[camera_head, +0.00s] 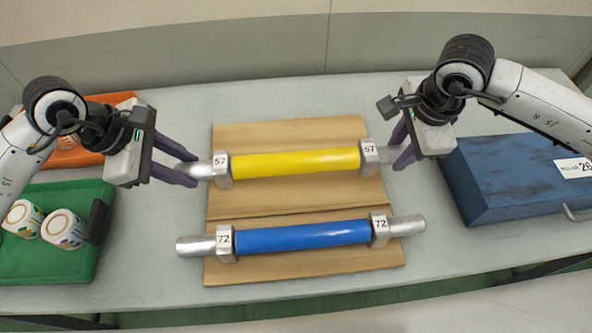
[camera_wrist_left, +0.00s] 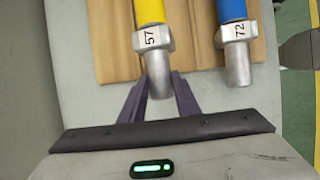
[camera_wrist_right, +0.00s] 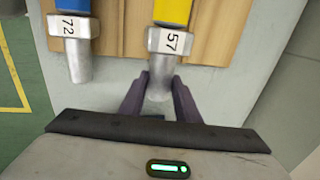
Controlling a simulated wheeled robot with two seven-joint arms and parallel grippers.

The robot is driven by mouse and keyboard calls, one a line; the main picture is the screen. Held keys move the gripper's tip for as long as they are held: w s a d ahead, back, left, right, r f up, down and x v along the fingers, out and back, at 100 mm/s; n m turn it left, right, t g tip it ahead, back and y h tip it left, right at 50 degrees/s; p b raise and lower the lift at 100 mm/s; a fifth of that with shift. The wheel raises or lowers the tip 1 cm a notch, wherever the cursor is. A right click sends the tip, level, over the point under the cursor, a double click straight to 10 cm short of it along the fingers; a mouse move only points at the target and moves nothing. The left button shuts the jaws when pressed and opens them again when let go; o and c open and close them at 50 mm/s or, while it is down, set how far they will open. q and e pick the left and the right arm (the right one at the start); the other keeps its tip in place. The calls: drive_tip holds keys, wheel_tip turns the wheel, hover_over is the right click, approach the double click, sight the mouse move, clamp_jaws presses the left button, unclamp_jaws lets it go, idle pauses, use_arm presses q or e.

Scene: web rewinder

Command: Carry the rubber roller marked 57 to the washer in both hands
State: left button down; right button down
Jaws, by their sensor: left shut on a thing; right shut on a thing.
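The yellow roller marked 57 (camera_head: 295,163) lies level at the rear of the wooden board, with a grey metal block and a shaft stub at each end. My left gripper (camera_head: 190,172) is shut on its left shaft stub, which also shows between the fingers in the left wrist view (camera_wrist_left: 159,80). My right gripper (camera_head: 395,154) is shut on its right stub, seen in the right wrist view (camera_wrist_right: 160,80). I cannot tell whether the roller touches the board. No washer can be made out for certain; a blue box (camera_head: 520,170) stands at the right.
A blue roller marked 72 (camera_head: 302,236) lies in front on the wooden board (camera_head: 290,205). A green tray (camera_head: 60,275) with white rolls and an orange tray (camera_head: 85,155) stand at the left. A grey strip of table is clear in front.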

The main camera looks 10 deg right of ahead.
use_arm(q)
drive_tip(key=shift+w, duration=0.1)
use_arm(e)
drive_tip(key=shift+w+r, duration=0.1)
idle(0.4)
